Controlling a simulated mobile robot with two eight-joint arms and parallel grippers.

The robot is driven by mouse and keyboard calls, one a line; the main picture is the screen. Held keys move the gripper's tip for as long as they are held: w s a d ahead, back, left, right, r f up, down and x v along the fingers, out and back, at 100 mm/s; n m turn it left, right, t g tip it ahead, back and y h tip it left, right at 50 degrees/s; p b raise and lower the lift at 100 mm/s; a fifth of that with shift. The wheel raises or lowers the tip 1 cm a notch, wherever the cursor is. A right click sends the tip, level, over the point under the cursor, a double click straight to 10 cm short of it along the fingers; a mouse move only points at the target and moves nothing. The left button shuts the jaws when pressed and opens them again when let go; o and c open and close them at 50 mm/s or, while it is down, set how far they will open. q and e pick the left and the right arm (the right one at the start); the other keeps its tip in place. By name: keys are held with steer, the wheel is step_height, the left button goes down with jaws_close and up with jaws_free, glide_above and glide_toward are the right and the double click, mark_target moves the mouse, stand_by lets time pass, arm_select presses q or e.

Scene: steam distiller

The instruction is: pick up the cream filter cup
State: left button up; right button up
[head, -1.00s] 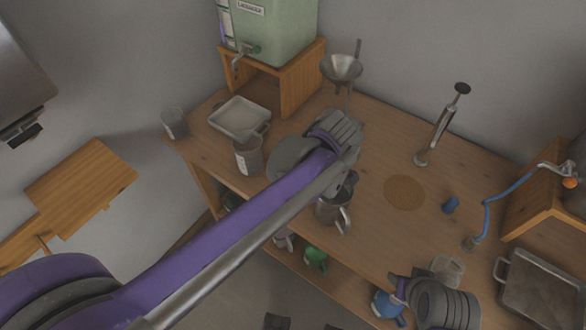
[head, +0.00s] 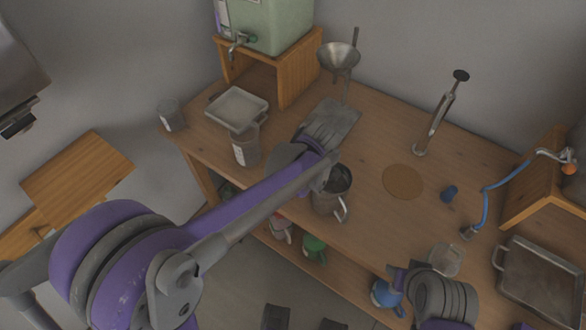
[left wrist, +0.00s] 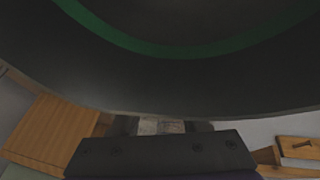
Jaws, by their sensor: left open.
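I cannot make out the cream filter cup in either view. A pale patch (left wrist: 160,127) shows between my left fingers in the left wrist view; I cannot tell what it is. My left gripper (left wrist: 161,126) is open there, and a dark curved surface with a green band fills the view above it. In the head view my left arm reaches over the table, and its fingers are hidden behind the wrist near a metal mug (head: 333,197). Part of my right arm shows at the lower right; its fingers are not visible.
A glass beaker (head: 245,146), a white tray (head: 238,107) and a funnel on a stand (head: 339,58) are around the left arm. A round cork mat (head: 403,182), a hand pump (head: 440,115) and a metal pan (head: 543,282) are to the right.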

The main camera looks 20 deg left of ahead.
arm_select(q)
jaws_close()
steer(key=shift+r, duration=0.1)
